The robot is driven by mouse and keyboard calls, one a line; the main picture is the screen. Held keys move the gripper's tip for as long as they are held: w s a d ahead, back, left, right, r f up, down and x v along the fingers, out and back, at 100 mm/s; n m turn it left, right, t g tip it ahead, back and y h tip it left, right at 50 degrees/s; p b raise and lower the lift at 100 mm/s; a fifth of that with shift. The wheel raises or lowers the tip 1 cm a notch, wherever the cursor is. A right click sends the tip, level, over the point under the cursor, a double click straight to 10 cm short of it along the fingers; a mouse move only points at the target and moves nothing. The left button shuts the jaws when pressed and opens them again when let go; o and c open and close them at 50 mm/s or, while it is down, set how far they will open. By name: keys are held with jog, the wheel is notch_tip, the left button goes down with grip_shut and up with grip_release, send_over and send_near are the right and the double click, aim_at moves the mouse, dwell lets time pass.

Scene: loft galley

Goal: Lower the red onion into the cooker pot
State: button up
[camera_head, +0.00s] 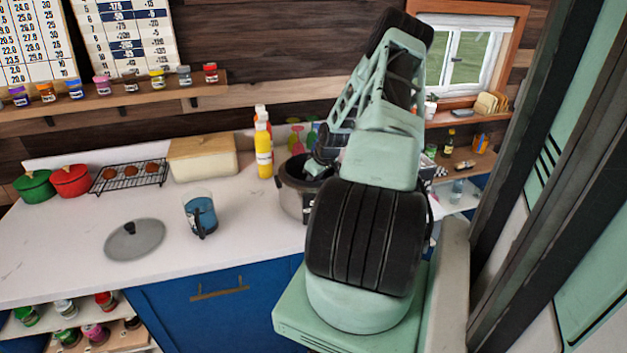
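The cooker pot (292,198) stands on the counter behind my arm, a grey vessel with a dark open top. My arm hides its right part. My gripper (316,168) is at the pot's mouth, seen small and partly covered by my own arm. I cannot tell whether its fingers are open or shut, or whether they are inside the rim or above it. I see no red onion; it may be hidden in the pot or behind my arm.
A round grey lid (135,240) lies on the white counter (60,255). A bread box (203,158), a rack (108,183), a red pot (71,181) and a green pot (34,186) line the back.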

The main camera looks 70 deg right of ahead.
jog(key=shift+f+b, duration=0.45)
jog(key=shift+f, duration=0.25)
dwell(0.3)
jog(key=o, duration=1.1)
jog(key=shift+c, duration=0.2)
jog(key=b+v, duration=0.4)
jog(key=v, duration=1.3)
jog(key=shift+r, duration=0.25)
